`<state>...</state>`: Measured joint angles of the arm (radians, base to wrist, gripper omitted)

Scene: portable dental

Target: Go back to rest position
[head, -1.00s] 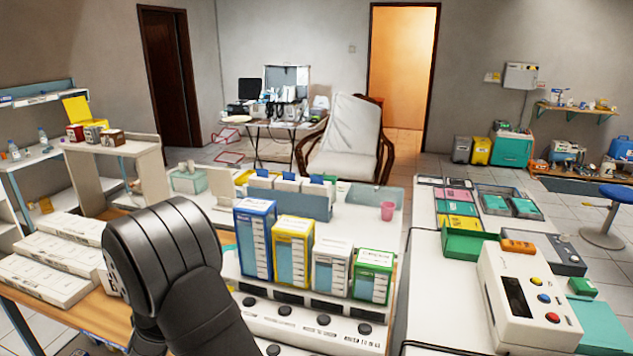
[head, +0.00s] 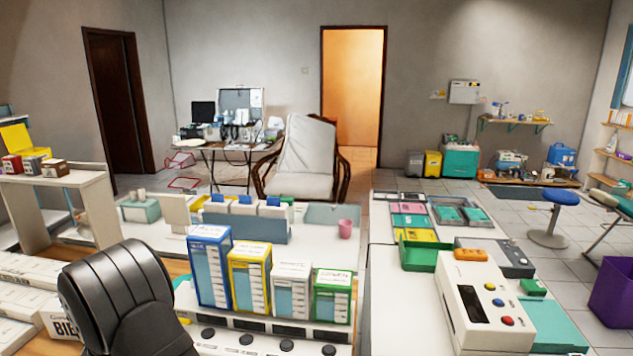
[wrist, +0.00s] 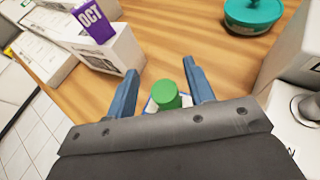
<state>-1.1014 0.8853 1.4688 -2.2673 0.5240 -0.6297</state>
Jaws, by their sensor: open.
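My gripper (wrist: 160,92) shows in the wrist view with its two blue fingers spread apart. A green cylindrical thing (wrist: 167,96), perhaps a bottle cap, shows between the fingers above a white and blue patch on the wooden surface (wrist: 165,45). I cannot tell how far the fingertips are from it, but there are gaps on both sides. In the head view only a dark, ribbed part of my arm shows at the lower left; the gripper is out of that picture.
In the wrist view, a purple OCT box (wrist: 93,20) stands by white boxes, and a teal round container (wrist: 252,14) is at the top right. In the head view, colored boxes (head: 249,278) stand right of my arm. A button device (head: 484,302) is on the right counter.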

